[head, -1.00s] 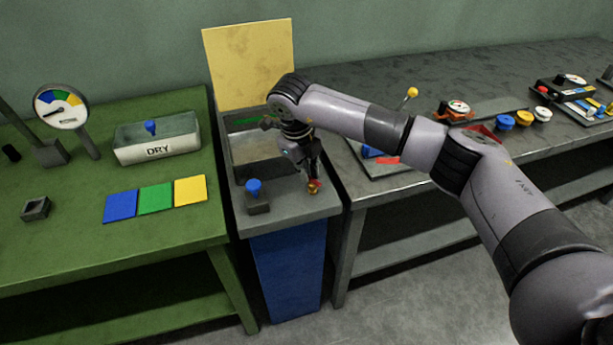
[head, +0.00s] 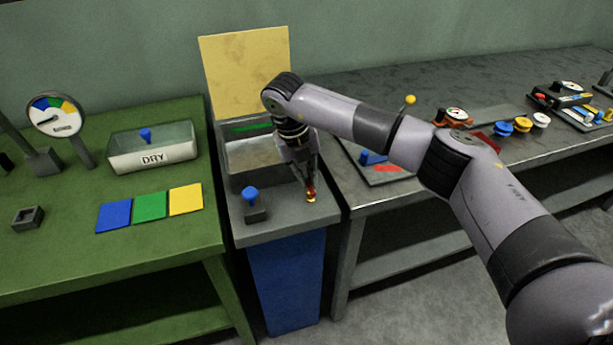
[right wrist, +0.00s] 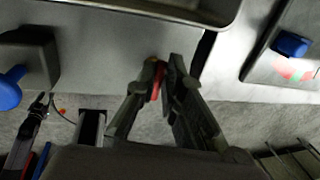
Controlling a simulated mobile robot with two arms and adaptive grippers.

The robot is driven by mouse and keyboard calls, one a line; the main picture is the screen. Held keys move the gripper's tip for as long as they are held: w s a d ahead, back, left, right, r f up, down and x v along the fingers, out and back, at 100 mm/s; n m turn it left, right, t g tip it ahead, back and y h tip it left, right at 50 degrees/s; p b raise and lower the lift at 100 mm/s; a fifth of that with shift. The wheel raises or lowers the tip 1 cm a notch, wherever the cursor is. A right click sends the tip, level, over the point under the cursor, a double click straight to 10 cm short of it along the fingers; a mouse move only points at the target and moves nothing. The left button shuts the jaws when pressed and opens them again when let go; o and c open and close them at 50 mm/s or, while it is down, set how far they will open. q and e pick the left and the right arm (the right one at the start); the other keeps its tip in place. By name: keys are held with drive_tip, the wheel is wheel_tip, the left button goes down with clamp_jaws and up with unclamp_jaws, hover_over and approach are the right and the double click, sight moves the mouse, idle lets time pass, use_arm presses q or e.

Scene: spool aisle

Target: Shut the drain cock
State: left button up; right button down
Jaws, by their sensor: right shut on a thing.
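The drain cock (head: 311,198), a small brass piece with a red lever, is at the front right edge of the grey sink unit (head: 285,226). My right gripper (head: 310,188) reaches down to it from above, its fingers closed on the red lever. In the right wrist view the red lever (right wrist: 156,82) shows between the two fingers (right wrist: 160,90), with a bit of brass beside it. The fingers hide much of the cock, and its exact angle is hard to tell. My left gripper does not show in the head view.
A blue knob on a grey block (head: 256,214) stands left of the cock. The basin (head: 250,160) and an upright yellow panel (head: 245,75) are behind. A green table (head: 60,250) with a DRY tray (head: 153,155) is left; a grey bench (head: 400,195) is right.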

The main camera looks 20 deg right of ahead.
drive_tip(key=shift+r, duration=0.1)
drive_tip(key=c, duration=1.7)
unclamp_jaws()
drive_tip(key=r, duration=0.4)
drive_tip(key=a+r, duration=0.1)
drive_tip(key=r, duration=0.2)
drive_tip(key=a+r, duration=0.1)
drive_tip(key=r, duration=0.3)
drive_tip(key=shift+a+r, duration=0.2)
drive_tip(key=shift+r, duration=0.15)
drive_tip(key=shift+f, duration=0.1)
